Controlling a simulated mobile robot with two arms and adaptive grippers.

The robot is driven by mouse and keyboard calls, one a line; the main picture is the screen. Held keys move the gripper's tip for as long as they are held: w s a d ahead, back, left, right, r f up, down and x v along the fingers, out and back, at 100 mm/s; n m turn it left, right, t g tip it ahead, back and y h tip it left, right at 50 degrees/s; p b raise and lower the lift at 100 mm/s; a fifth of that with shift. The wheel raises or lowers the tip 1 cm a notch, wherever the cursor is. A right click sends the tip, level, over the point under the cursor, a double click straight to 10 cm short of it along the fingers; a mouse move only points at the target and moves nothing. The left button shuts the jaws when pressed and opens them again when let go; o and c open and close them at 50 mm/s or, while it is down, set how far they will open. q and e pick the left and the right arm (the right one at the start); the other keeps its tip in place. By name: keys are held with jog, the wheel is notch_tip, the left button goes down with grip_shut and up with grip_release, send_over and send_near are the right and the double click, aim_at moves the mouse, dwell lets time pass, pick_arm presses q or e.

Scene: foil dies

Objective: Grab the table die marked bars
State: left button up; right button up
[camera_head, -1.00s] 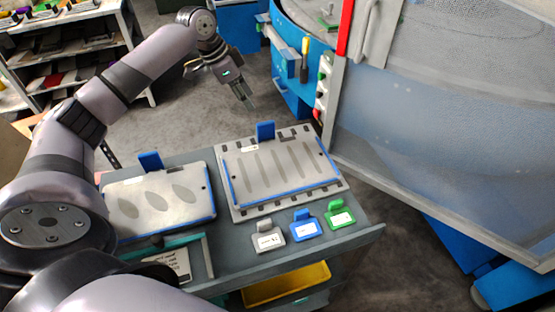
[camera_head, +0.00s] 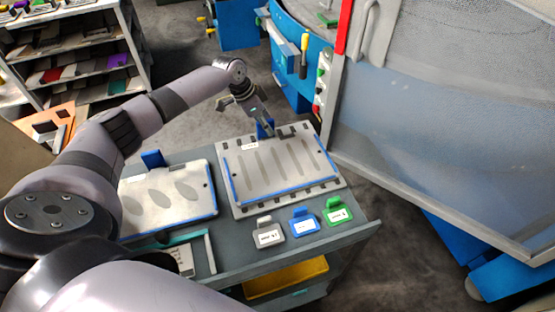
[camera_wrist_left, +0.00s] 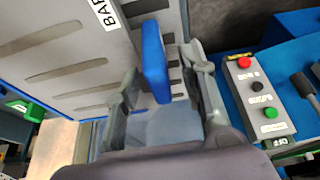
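The bars die (camera_head: 240,170) is a light grey plate with long dark bar shapes and blue edge strips, lying on the table. Its blue handle tab (camera_head: 264,129) stands up at its far edge. In the left wrist view the die (camera_wrist_left: 60,50) carries a label, cut off by the frame, reading "BAR". My left gripper (camera_head: 262,116) is just above this tab. In the wrist view it is open, and the blue tab (camera_wrist_left: 154,60) stands between and beyond its two fingers (camera_wrist_left: 160,80). I cannot tell whether they touch it. My right gripper is not in view.
A second die with oval shapes (camera_head: 140,210) lies to the left on the grey table (camera_head: 325,243). Grey, blue and green label tags (camera_head: 302,222) stand near its front. A large machine (camera_head: 430,150) with a button panel (camera_wrist_left: 258,95) is to the right.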

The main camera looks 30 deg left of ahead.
pick_arm(q)
grip_shut()
dwell(0.4)
dwell(0.6)
jog(key=shift+r, duration=0.15)
